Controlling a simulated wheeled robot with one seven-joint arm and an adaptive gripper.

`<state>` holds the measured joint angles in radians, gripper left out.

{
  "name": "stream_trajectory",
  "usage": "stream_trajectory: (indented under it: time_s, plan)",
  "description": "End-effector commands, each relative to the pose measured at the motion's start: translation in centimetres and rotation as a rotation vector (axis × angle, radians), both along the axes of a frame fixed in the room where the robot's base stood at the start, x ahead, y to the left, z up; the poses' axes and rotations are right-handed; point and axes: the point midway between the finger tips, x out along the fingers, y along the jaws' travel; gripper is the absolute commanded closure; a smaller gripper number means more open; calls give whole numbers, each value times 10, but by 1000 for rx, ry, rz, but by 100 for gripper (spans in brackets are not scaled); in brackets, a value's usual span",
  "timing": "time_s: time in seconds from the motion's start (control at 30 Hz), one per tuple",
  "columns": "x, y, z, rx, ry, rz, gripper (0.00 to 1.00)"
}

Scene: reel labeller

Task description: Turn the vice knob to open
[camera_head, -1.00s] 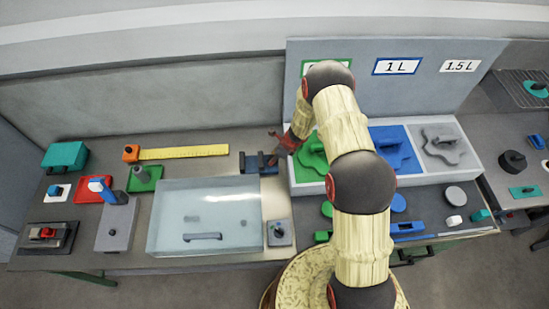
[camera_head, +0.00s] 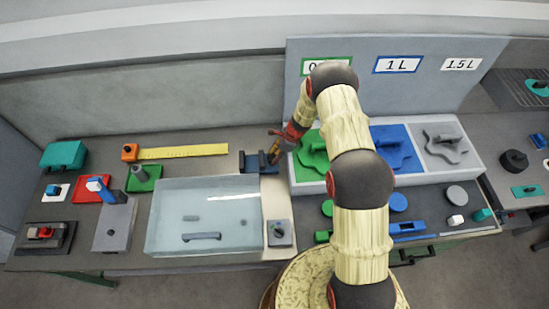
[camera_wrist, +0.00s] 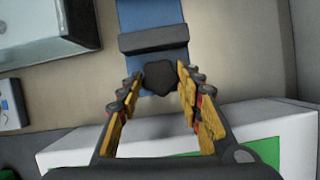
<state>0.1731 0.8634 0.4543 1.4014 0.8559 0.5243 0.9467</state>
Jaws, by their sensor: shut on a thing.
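The vice (camera_head: 252,162) is a small blue block with dark jaws on the bench, left of the green tray section. It also shows at the top of the wrist view, with a blue body (camera_wrist: 150,77) and a dark cross jaw (camera_wrist: 153,39). Its knob (camera_wrist: 160,78) is dark and lobed, at the near end of the vice. My gripper (camera_wrist: 160,82) is shut on the knob, one yellow-padded finger on each side. In the head view my gripper (camera_head: 274,155) is at the vice's right end, where the knob is mostly hidden.
A clear-lidded box (camera_head: 203,215) stands close to the vice at front left. A white tray (camera_head: 390,181) with green, blue and grey sections lies just right of my gripper. A yellow ruler (camera_head: 184,151) lies at the back left.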

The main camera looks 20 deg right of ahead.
Motion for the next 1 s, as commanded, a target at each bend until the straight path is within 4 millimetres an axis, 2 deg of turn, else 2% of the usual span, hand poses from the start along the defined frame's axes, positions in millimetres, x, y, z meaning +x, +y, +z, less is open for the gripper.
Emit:
stream_trajectory:
  time_s: [0.6, 0.8, 1.0]
  plan:
    - [7, -1, -4, -1, -2, 558, 89]
    - [7, 0, -2, 0, -1, 678, 90]
    - [6, 1, 0, 2, 0, 694, 90]
